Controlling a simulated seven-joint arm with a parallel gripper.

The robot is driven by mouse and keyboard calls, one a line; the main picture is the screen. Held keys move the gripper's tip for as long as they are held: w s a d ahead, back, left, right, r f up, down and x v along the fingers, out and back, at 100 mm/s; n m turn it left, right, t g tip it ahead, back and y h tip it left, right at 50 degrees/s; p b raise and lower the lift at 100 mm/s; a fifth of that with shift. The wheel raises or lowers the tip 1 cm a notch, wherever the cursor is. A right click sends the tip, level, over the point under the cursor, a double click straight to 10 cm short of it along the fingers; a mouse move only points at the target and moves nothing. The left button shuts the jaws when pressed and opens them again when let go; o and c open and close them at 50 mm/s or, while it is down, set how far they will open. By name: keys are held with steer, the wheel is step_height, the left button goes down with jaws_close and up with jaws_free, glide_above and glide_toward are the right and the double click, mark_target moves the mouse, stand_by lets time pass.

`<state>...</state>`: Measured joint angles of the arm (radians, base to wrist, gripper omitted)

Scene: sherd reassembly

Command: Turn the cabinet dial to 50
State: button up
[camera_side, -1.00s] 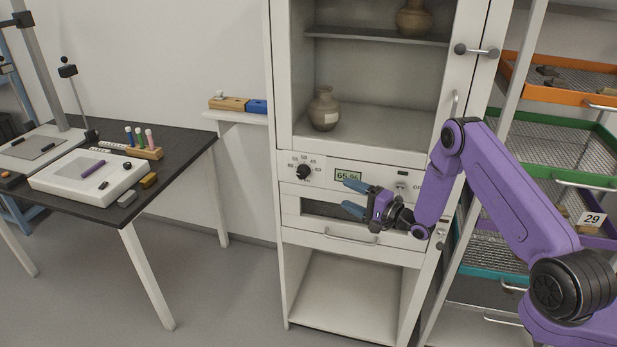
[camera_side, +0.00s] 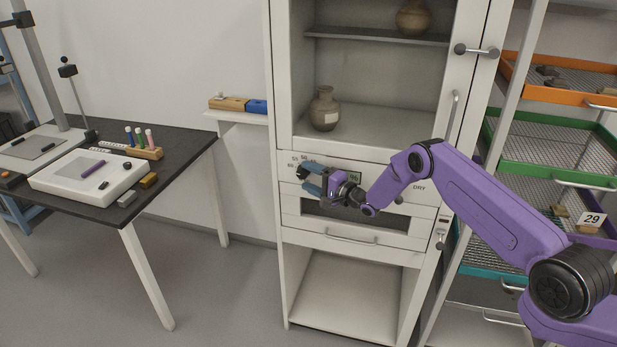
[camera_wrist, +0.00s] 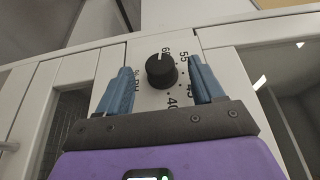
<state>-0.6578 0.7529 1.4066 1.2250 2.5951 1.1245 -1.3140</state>
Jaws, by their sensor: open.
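The cabinet dial is a round black knob (camera_wrist: 161,71) on the pale panel, seen in the wrist view between my fingers. Printed numbers including 60, 55, 45 and 40 run around it, with "% RH" at its left. I cannot read its exact setting. In the side view my fingers mostly hide the dial. My gripper (camera_side: 307,179) has blue fingers, open on either side of the dial, one above and one below in the side view. It also shows in the wrist view (camera_wrist: 159,66), with a gap between each finger and the knob.
The green display (camera_side: 355,178) is partly covered by my gripper. Below the panel is a drawer with a bar handle (camera_side: 350,238). A glazed chamber above holds a clay jar (camera_side: 324,108). Tray racks (camera_side: 550,142) stand at the right; a dark table (camera_side: 190,150) stands at the left.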

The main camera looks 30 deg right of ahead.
steer(key=shift+w+a, duration=0.2)
steer(key=shift+w, duration=0.2)
steer(key=c, duration=1.1)
steer(key=shift+o, duration=0.2)
steer(key=shift+f, duration=0.1)
steer(key=shift+f+m+t, duration=0.25)
steer(key=shift+m+t, duration=0.15)
steer(key=shift+t, duration=0.6)
steer(key=shift+f+m+t+y, duration=0.25)
steer(key=shift+m+t+y, duration=0.25)
steer(key=shift+m+t, duration=0.8)
steer(key=shift+w+t, duration=0.1)
steer(key=shift+t, duration=0.6)
